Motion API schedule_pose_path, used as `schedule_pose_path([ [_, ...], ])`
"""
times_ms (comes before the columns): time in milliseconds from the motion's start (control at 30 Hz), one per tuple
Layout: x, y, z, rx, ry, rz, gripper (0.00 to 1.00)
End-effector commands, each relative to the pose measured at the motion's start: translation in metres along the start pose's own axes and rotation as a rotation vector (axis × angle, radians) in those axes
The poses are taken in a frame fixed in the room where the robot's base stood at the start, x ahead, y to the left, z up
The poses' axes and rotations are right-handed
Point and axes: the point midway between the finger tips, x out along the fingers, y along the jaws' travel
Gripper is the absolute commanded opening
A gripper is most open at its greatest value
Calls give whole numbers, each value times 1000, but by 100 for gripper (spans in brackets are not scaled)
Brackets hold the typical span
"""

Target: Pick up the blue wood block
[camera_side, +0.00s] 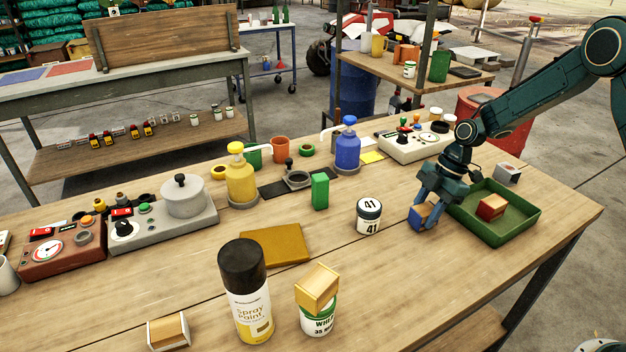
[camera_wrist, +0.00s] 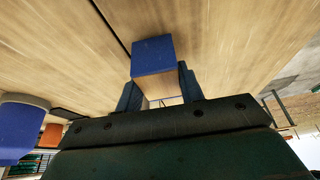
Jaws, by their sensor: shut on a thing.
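The blue wood block (camera_side: 419,216) has a blue face and bare wood sides. It is between the fingers of my gripper (camera_side: 424,222), left of the green tray. In the wrist view the blue block (camera_wrist: 153,56) sits between the two fingertips of my gripper (camera_wrist: 160,85), one on each side. My gripper is shut on it. The block is at or very near the table top; I cannot tell whether it touches the wood.
A green tray (camera_side: 525,227) holding a red-and-wood block (camera_side: 491,207) stands just right of my gripper. A white tin marked 41 (camera_side: 368,222) stands close on the left. A spray can (camera_side: 248,305) and a tin with a wood block (camera_side: 317,287) on top stand in front.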

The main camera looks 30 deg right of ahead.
Motion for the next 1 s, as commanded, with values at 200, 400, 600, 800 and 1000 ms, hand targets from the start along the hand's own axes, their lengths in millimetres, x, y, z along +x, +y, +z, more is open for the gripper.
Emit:
schedule_pose_path([
  [200, -25, 1, -10, -1, -1, 3, 15],
  [400, -60, 1, -24, -1, -1, 5, 15],
  [600, -101, 1, -42, -2, -1, 6, 15],
  [800, -140, 1, -57, -1, 0, 5, 15],
  [1000, -164, 1, -68, 0, 1, 3, 15],
])
